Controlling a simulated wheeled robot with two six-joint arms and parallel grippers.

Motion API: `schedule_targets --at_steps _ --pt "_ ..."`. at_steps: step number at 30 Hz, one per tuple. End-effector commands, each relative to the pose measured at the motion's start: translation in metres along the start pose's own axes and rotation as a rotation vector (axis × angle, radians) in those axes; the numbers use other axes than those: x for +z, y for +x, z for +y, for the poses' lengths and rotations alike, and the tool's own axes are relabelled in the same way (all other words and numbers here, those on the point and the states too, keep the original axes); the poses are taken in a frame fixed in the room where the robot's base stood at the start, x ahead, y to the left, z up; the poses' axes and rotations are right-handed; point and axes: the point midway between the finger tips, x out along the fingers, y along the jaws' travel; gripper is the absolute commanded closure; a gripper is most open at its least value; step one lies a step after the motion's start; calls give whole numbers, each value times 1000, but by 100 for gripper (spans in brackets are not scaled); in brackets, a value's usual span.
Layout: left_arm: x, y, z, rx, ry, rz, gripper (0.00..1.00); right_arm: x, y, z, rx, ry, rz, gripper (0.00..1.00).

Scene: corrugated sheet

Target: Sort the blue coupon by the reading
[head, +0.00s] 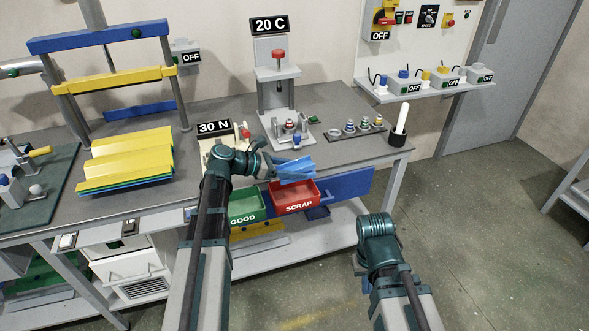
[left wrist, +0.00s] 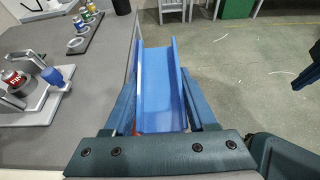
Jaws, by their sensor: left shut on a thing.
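The blue coupon (head: 296,170) is a short channel-shaped piece with raised sides. My left gripper (head: 276,167) is shut on it and holds it above the red SCRAP bin (head: 294,198), near the bench's front edge. In the left wrist view the coupon (left wrist: 161,88) lies between the two fingers, with a bit of red showing beside it. The green GOOD bin (head: 246,206) is left of the red bin. A display reading 30 N (head: 214,127) stands on the bench behind my left arm. My right gripper (head: 362,278) is low in front of the bench; its fingers are mostly hidden.
A press with a 20 C sign (head: 270,25) stands at the back of the bench. Yellow corrugated sheets (head: 125,158) lie on the left. Small coloured pieces (head: 364,124) and a cup with a white rod (head: 398,136) are on the right. Open floor lies right of the bench.

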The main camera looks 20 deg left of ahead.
Motion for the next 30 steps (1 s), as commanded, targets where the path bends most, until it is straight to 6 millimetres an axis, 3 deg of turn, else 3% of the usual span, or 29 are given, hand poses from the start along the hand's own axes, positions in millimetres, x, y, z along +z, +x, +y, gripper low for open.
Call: schedule_targets --at_steps 21,30 --pt "-64 26 0 0 0 0 98 -4 69 -7 0 0 0 100" --pt "-70 29 0 0 0 0 98 -4 75 -7 0 0 0 100"
